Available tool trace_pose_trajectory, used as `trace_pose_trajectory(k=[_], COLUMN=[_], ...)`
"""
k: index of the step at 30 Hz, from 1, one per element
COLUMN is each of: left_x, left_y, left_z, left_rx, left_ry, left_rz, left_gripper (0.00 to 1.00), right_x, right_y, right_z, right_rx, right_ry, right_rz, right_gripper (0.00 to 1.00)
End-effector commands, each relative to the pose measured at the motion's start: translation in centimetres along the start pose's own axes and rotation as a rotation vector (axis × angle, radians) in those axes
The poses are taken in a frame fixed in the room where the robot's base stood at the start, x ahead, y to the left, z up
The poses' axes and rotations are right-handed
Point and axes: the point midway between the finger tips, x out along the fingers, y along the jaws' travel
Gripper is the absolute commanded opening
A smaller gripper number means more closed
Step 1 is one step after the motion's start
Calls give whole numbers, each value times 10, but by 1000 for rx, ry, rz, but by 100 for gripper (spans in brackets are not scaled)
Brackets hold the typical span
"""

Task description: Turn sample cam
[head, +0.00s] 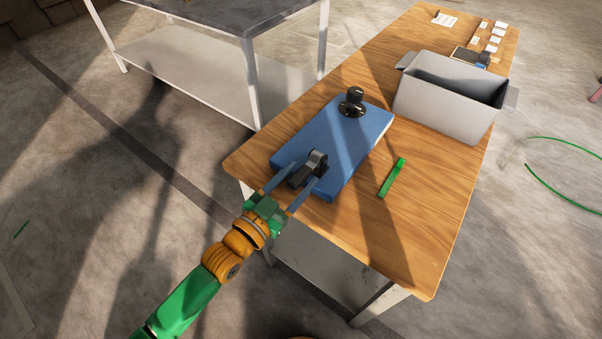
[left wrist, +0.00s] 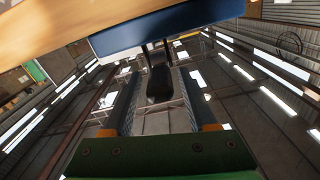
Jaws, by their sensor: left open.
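A blue board (head: 333,143) lies on the wooden table, and a cam with a dark lever (head: 309,170) is mounted near its front end. A round black knob (head: 352,103) stands at the board's far end. My left gripper (head: 292,181) is open at the board's front edge, with one finger on each side of the dark lever. In the left wrist view the dark lever (left wrist: 159,84) sits between the two fingers (left wrist: 158,101), under the blue board (left wrist: 165,24) at the top. I cannot tell whether the fingers touch it. My right gripper is not in view.
A grey bin (head: 440,112) stands on the wooden table (head: 420,225) to the right of the board. Small cards (head: 496,38) lie at the far end. A dark-topped bench (head: 230,12) stands behind. The table's near right part is clear.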

Motion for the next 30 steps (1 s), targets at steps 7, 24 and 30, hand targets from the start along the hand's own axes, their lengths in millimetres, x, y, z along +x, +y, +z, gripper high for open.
trace_pose_trajectory(k=[7, 24, 30], left_x=[14, 13, 13], left_y=[0, 0, 0], left_z=[0, 0, 0], left_rx=[0, -1, -1], left_ry=[-2, -2, -2], left_rz=[1, 0, 0], left_gripper=[58, 0, 0], right_x=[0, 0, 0], right_y=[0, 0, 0], right_z=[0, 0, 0], right_rx=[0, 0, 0], right_ry=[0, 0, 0], right_rz=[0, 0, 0], right_gripper=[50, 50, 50])
